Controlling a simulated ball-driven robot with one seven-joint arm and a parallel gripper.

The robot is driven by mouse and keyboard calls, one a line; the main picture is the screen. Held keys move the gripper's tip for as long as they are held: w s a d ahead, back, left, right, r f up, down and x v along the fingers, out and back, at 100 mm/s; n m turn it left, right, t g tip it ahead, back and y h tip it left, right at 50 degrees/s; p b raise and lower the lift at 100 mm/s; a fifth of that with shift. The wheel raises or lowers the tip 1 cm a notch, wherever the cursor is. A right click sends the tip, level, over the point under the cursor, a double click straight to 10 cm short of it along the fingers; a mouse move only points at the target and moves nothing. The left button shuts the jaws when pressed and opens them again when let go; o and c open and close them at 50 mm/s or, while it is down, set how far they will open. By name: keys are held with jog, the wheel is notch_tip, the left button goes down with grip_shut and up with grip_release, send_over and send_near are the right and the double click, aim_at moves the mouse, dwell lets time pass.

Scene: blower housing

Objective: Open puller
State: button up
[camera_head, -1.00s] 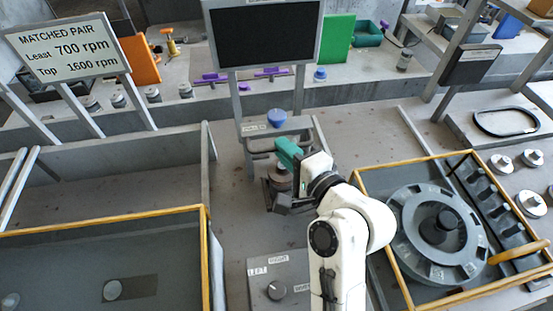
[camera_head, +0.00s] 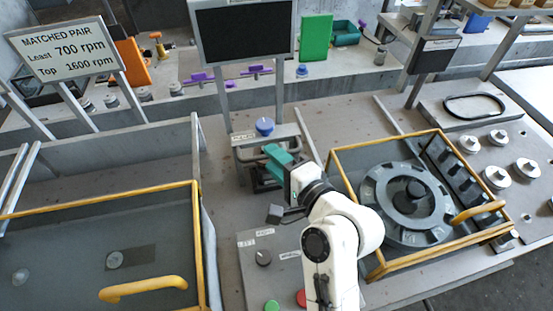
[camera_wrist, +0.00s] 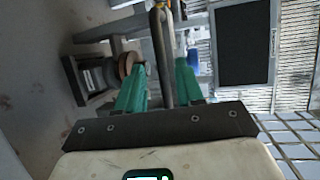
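What I take for the puller (camera_head: 245,152) is a grey metal frame below the dark screen, with a small label too blurred to read and a blue knob (camera_head: 264,126) on top. My gripper (camera_head: 274,152), with green fingers, is at its front. In the wrist view a grey metal bar (camera_wrist: 160,50) stands between my two green fingers (camera_wrist: 159,80). The fingers are apart, with gaps visible beside the bar, so they appear open around it. The blue knob (camera_wrist: 193,60) shows behind the right finger. A dark box with a brownish round part (camera_wrist: 128,63) lies behind the left finger.
A control box (camera_head: 264,257) with a dial, a green and a red button stands in front. A yellow-edged cover (camera_head: 150,240) is at left. A yellow-framed case (camera_head: 370,262) with a round grey rotor (camera_head: 405,205) is at right, beside several metal knobs. The screen (camera_head: 243,32) rises behind.

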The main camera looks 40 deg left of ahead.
jog(key=b+v, duration=0.1)
jog(key=v, duration=0.9)
jog(key=shift+s+d+b, duration=0.2)
jog(key=shift+d+b, duration=0.15)
jog(key=shift+b, duration=0.05)
jog(key=shift+r, duration=0.1)
